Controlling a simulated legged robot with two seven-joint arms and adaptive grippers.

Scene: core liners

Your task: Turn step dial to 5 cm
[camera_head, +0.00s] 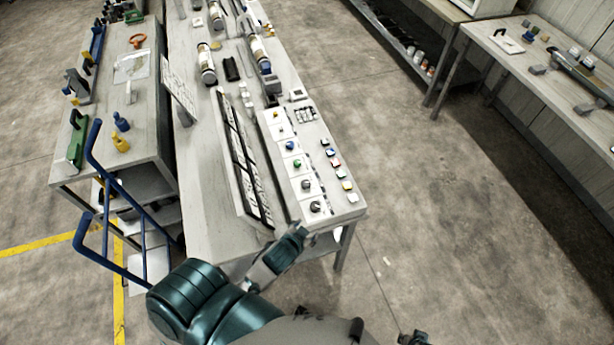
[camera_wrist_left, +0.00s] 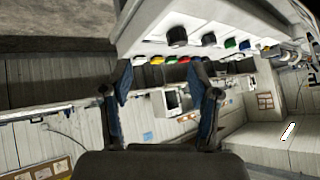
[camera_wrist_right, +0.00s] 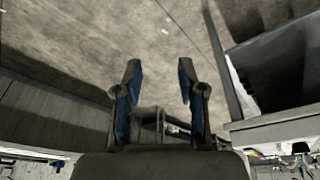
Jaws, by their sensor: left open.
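A white control panel (camera_head: 335,183) lies on the near end of the long bench. Two dark dials, a nearer one (camera_head: 315,207) and a farther one (camera_head: 306,184), sit in its left column; I cannot read which is the step dial. A dark knob also shows on the panel in the left wrist view (camera_wrist_left: 177,36). My left gripper (camera_head: 300,232) is just off the panel's near edge, open and empty, touching no dial; its parted fingers show in the left wrist view (camera_wrist_left: 162,82). My right gripper (camera_wrist_right: 157,78) is open and empty, away from the panel over the floor.
More knobs, including a green one (camera_head: 297,163) and a blue one (camera_head: 290,145), and coloured buttons (camera_head: 337,163) share the panel. A long core tray (camera_head: 243,160) lies left of it. A blue-railed cart (camera_head: 98,190) stands at left. The floor at right is clear.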

